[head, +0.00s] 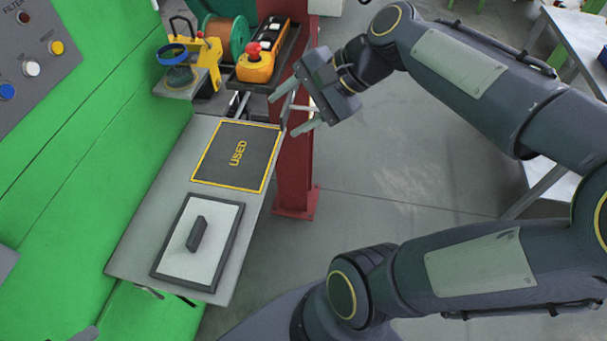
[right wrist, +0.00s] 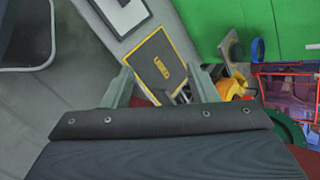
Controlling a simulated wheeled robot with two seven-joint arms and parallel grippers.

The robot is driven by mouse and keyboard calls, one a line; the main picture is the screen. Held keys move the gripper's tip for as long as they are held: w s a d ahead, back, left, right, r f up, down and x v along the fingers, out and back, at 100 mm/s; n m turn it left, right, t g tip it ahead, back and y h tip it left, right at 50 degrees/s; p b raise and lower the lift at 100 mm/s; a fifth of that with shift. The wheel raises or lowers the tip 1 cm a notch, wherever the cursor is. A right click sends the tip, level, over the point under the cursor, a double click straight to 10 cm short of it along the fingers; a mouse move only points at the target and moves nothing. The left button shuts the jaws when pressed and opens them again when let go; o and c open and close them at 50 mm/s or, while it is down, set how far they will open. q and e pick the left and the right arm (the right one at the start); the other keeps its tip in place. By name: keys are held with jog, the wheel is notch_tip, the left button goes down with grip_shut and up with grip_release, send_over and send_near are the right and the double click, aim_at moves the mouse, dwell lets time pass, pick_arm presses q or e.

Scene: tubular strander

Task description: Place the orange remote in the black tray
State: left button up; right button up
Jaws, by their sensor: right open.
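The orange remote (head: 256,66), with a red mushroom button on top, sits at the top middle of the head view. It lies in a long black tray (head: 303,45), whose dark rim shows along its right side. My right gripper (head: 284,115) is open and empty, below and right of the remote and apart from it. In the right wrist view my open fingers (right wrist: 165,86) have nothing between them. An orange shape, probably the remote (right wrist: 229,88), shows just right of the right finger there. My left gripper is not in view.
A grey shelf (head: 134,248) carries a black, yellow-edged panel marked USED (head: 214,168) and a black-rimmed pale plate (head: 216,258) with a dark handle. A yellow bracket (head: 209,55) and green spool (head: 238,35) stand left of the remote. A red post (head: 293,185) is below my gripper.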

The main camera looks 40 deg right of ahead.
jog(key=s+a+f+n+h, duration=0.2)
jog(key=s+a+f+n, duration=0.3)
jog(key=s+f+n, duration=0.5)
jog(key=n, duration=0.3)
jog(key=shift+s+a+n+g, duration=0.2)
jog(key=shift+a+n+g, duration=0.1)
jog(key=shift+a+g, duration=0.1)
